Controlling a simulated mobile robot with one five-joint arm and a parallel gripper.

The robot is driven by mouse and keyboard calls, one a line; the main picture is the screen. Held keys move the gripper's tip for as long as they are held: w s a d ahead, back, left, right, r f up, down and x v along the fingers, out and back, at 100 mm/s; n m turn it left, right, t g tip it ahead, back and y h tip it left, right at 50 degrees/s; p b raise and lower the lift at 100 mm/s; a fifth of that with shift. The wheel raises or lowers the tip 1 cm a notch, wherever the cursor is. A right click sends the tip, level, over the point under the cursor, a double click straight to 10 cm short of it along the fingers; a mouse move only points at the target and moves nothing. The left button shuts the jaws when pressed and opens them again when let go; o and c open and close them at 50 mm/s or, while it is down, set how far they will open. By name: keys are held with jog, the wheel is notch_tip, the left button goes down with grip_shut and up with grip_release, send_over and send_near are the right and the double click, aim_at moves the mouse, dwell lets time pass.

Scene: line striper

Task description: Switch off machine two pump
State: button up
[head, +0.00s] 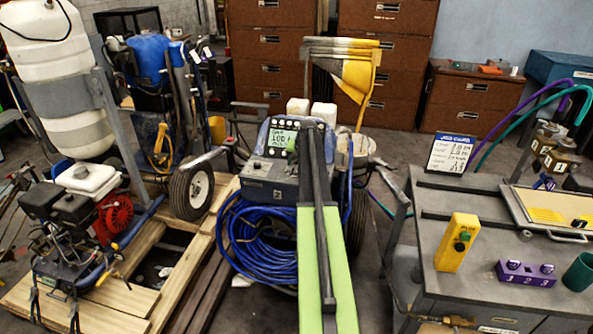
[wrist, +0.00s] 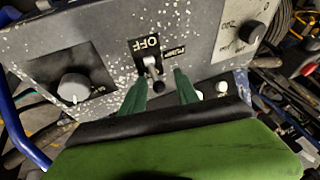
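A grey speckled control panel (wrist: 105,50) fills the top of the wrist view. A small toggle switch (wrist: 151,66) sits on it on a black plate with an OFF label. Its metal lever leans down in the picture, towards a dark round end. My gripper (wrist: 160,79) has two green fingers, apart, with tips close to either side of the switch; I cannot tell whether they touch it. In the head view, the machine with a lit screen (head: 284,138) and coiled blue hose (head: 258,245) stands at the centre. My green arm covers part of it, and the switch is hidden there.
Round knobs (wrist: 75,87) and (wrist: 252,32) flank the switch. At right, a grey bench (head: 440,215) holds a job card (head: 450,152), a yellow button box (head: 457,242), a purple block (head: 526,273) and a green cup (head: 580,272). Another machine with a red engine (head: 113,217) stands left.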

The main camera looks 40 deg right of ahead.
jog(key=shift+r, duration=0.1)
grip_shut()
